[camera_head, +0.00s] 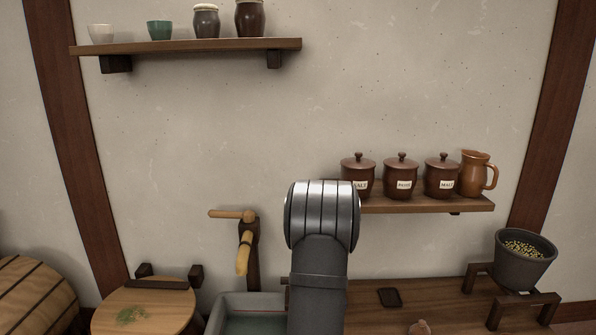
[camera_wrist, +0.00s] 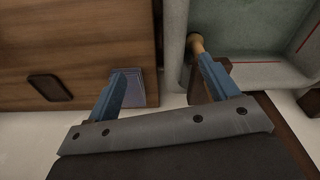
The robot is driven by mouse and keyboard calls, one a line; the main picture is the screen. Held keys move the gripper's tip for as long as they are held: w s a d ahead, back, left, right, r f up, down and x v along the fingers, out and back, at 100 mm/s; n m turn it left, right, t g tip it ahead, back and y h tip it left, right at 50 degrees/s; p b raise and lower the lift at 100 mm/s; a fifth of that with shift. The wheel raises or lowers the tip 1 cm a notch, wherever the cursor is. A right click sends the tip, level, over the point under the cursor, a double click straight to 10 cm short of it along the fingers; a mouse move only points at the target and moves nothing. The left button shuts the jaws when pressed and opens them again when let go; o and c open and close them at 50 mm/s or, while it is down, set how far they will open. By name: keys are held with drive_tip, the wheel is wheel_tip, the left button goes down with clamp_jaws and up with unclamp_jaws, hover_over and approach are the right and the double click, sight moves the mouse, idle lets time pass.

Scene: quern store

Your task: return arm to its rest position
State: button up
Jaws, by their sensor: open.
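My arm rises in the lower middle of the head view, and its grey links hide part of the bench and the wall behind. My gripper does not show there. In the wrist view my gripper (camera_wrist: 164,66) is open, its two blue fingers spread wide, with nothing between them. The left finger lies over the edge of a wooden top (camera_wrist: 70,55). The right finger overlaps the end of a light wooden peg or handle (camera_wrist: 197,44) beside a grey-green basin (camera_wrist: 250,35); whether they touch cannot be told.
A round wooden lid (camera_head: 150,312) with green bits, the basin (camera_head: 222,318) and a wooden bench (camera_head: 450,300) stand below. A grey grain pot (camera_head: 522,268) sits right. Labelled jars (camera_head: 401,178) and a jug (camera_head: 474,176) stand on a shelf. A wooden crank (camera_head: 246,250) is left of my arm.

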drive_tip(key=s+a+n, duration=0.2)
drive_tip(key=s+a, duration=0.2)
drive_tip(key=a, duration=0.5)
drive_tip(key=s+a+n, duration=0.2)
drive_tip(key=s+a, duration=0.2)
drive_tip(key=a, duration=0.5)
drive_tip(key=shift+s+n+y, duration=0.2)
drive_tip(key=shift+n+y, duration=0.1)
drive_tip(key=shift+n, duration=0.1)
